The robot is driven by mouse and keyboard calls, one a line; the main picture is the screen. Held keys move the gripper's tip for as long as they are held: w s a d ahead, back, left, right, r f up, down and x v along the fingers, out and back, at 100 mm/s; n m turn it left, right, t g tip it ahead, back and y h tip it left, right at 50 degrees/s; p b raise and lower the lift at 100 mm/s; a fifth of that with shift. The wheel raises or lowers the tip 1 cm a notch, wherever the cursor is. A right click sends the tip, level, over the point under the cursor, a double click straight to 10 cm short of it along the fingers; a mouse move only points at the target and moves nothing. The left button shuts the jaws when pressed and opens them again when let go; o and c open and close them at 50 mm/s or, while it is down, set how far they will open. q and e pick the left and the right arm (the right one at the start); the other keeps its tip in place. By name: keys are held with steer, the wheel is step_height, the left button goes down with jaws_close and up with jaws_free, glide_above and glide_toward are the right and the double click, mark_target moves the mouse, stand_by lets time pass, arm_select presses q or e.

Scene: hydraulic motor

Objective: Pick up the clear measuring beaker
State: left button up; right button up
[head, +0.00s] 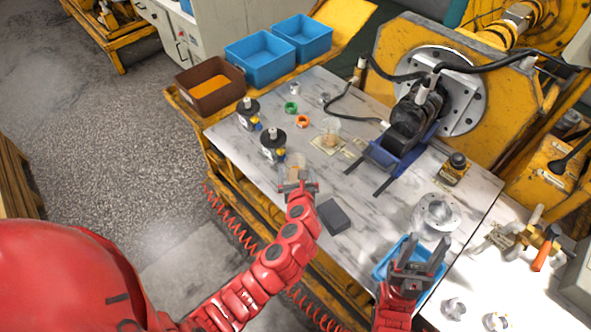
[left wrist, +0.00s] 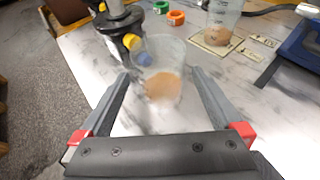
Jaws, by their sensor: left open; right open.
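A clear beaker (head: 294,162) with tan contents stands on the table at the tips of my left gripper (head: 297,187). In the left wrist view this beaker (left wrist: 160,75) shows between the two spread fingers of the left gripper (left wrist: 160,85), which is open; I cannot tell whether they touch it. A second clear beaker (head: 331,130), also with tan contents, stands farther back on a small mat. In the left wrist view this second beaker (left wrist: 222,22) shows dark marks on its wall. My right gripper (head: 417,255) is open and empty over a blue tray (head: 383,268).
Green (head: 291,107) and orange (head: 302,121) rings lie behind. A dark block (head: 333,216) lies right of my left gripper. A blue stand (head: 392,158) is right.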

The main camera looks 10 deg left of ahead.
mark_target(295, 163)
arm_select(q)
steer(key=shift+x, duration=3.25)
steer(key=shift+d, duration=0.1)
steer(key=c, duration=1.4)
